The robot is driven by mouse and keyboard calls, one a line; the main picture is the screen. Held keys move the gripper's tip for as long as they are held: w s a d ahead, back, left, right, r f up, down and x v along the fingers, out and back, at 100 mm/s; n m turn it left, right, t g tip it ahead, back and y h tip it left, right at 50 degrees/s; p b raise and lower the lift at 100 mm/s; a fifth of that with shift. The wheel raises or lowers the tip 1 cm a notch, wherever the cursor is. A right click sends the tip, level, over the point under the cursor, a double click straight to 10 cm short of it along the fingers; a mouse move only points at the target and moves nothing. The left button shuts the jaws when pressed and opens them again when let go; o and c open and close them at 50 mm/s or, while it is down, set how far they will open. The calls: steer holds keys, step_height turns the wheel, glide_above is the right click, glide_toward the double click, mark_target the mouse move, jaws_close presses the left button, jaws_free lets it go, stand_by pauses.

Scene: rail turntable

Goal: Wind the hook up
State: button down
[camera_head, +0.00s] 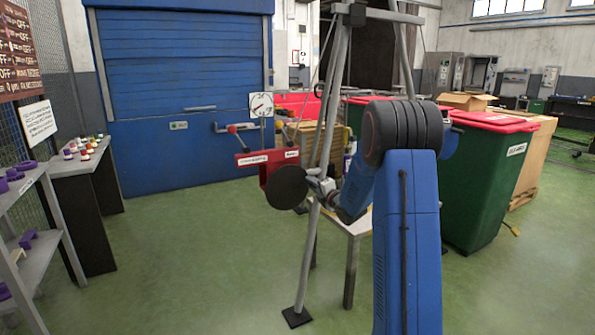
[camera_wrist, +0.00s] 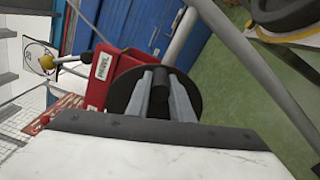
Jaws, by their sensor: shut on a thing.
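A red winch frame (camera_head: 265,161) with white labels is mounted at the tripod (camera_head: 318,150). A dark round disc (camera_head: 286,188) sits on its near side. In the wrist view, the red frame (camera_wrist: 122,68) carries a white label, and the dark disc (camera_wrist: 193,90) is straight ahead. My gripper (camera_wrist: 161,92) is shut on a dark cylindrical handle (camera_wrist: 160,88) standing out from the disc. In the head view my gripper (camera_head: 316,184) is just right of the disc, partly hidden by a tripod leg. I cannot clearly make out the hook.
Tripod legs stand close around my arm. A small table (camera_head: 352,222) stands behind it. A round dial (camera_head: 261,105) and red-ended levers (camera_head: 233,128) are above the winch. Green bins with red lids (camera_head: 487,190) are at right, shelves (camera_head: 35,215) at left.

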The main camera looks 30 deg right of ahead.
steer(key=shift+d+f+m, duration=0.15)
steer(key=shift+f+m, duration=0.65)
steer(key=shift+f+m, duration=1.35)
steer(key=shift+m, duration=0.45)
steer(key=shift+f, duration=0.15)
steer(key=shift+a+f+m, duration=0.25)
steer(key=shift+f+m, duration=0.35)
steer(key=shift+m, duration=0.3)
steer(key=shift+a+f+m, duration=0.25)
steer(key=shift+f+m, duration=0.35)
steer(key=shift+m, duration=0.3)
steer(key=shift+s+a+f+m, duration=0.1)
steer(key=shift+a+f+m, duration=0.4)
steer(key=shift+m, duration=0.4)
steer(key=shift+a+f+m, duration=0.3)
steer(key=shift+f+m, duration=0.3)
steer(key=shift+m, duration=0.3)
